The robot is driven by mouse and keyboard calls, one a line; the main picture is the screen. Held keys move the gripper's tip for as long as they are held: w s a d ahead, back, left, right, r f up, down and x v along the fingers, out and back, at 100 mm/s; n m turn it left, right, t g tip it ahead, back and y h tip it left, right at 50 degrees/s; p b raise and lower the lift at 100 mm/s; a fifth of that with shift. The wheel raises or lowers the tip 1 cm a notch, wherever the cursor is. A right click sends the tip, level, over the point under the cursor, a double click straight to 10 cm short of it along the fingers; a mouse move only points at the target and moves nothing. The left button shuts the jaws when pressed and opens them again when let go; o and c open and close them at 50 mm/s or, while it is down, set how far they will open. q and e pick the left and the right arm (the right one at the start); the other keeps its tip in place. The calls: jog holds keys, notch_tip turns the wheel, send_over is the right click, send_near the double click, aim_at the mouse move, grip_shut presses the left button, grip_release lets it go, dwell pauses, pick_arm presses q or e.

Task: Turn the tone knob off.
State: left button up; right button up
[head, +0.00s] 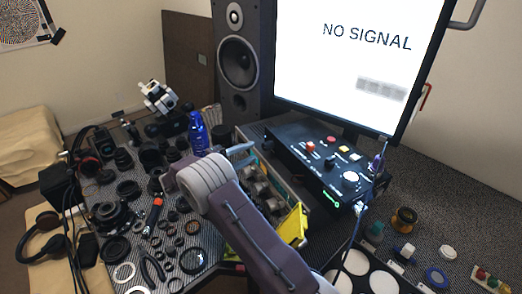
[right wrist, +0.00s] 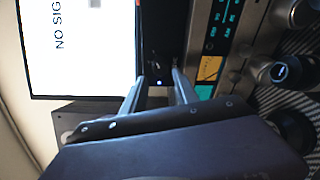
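A black control box (head: 318,160) with several coloured buttons and small knobs stands below the monitor in the head view. A silver unit with large round knobs (head: 265,186) sits just left of it, partly behind my right arm. I cannot read which knob is the tone knob. My right gripper (head: 243,149) is over the left end of this equipment. In the right wrist view my right gripper (right wrist: 159,76) has its two fingers apart, with a dark surface beyond them. A dark knob (right wrist: 280,71) on the silver panel (right wrist: 238,52) is to their right, apart from them. My left gripper is not seen.
The monitor (head: 350,60) reads NO SIGNAL and stands behind the box. Many lens parts crowd the left of the table. A tray with white discs (head: 384,284) is at the front.

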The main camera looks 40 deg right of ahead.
aim_at(263, 147)
jog(key=d, duration=0.6)
jog(key=shift+s+d+f, duration=0.1)
jog(key=shift+d, duration=0.05)
grip_shut()
